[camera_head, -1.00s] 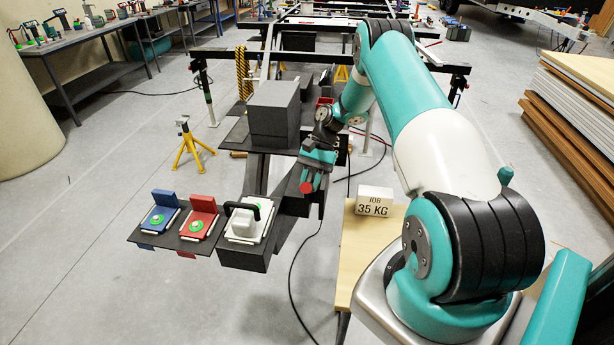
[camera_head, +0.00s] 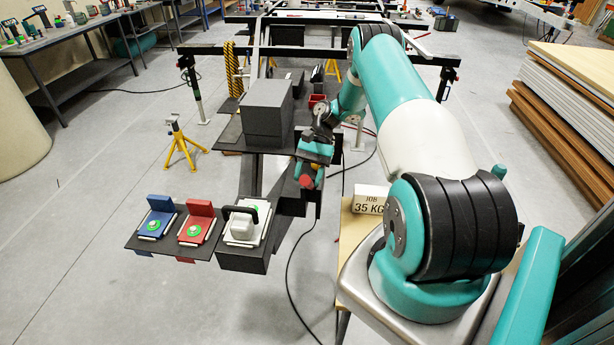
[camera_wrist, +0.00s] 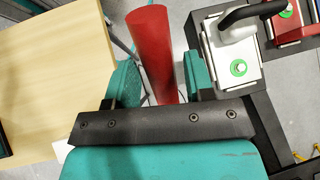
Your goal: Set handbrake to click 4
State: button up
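The handbrake lever's red grip (camera_head: 306,181) points toward the camera, beside the dark chassis beam. In the wrist view the red grip (camera_wrist: 152,45) runs between the two teal fingers of my gripper (camera_wrist: 162,82). My gripper (camera_head: 311,172) is around the grip in the head view. The fingers stand apart, with a narrow gap showing on each side of the grip, so it looks open and not clamped. The lever's lower end and its ratchet are hidden behind my gripper.
A dark plate carries a blue pad (camera_head: 155,224), a red pad (camera_head: 195,229) and a white coupling unit with a black handle (camera_head: 243,225). The coupling also shows in the wrist view (camera_wrist: 230,50). A wooden table (camera_head: 349,245) bears a 35 KG block (camera_head: 370,199). A grey box (camera_head: 268,112) stands behind.

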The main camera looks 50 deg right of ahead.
notch_tip(320, 180, up, 20)
jog(key=p, duration=0.6)
dwell(0.5)
jog(key=s+a+r+n+h+b, duration=0.1)
jog(key=a+r+n+b, duration=0.25)
jog(key=a, duration=0.85)
jog(key=s+a+r+n+h+b, duration=0.1)
jog(key=a+r+n+h+b, duration=0.25)
jog(key=a, duration=0.75)
jog(key=s+a+f+n+t+b, duration=0.1)
jog(key=s+a+f+n+b, duration=0.1)
jog(key=s+a+n, duration=0.3)
jog(key=s+a+f+n+t+b, duration=0.1)
jog(key=s+n, duration=0.5)
jog(key=s, duration=0.7)
jog(key=a+t+b, duration=0.1)
jog(key=a+b, duration=0.1)
jog(key=a, duration=0.1)
jog(key=shift+a+f+n+t, duration=0.3)
jog(key=shift+a+f+n, duration=0.05)
jog(key=shift+f+n, duration=0.05)
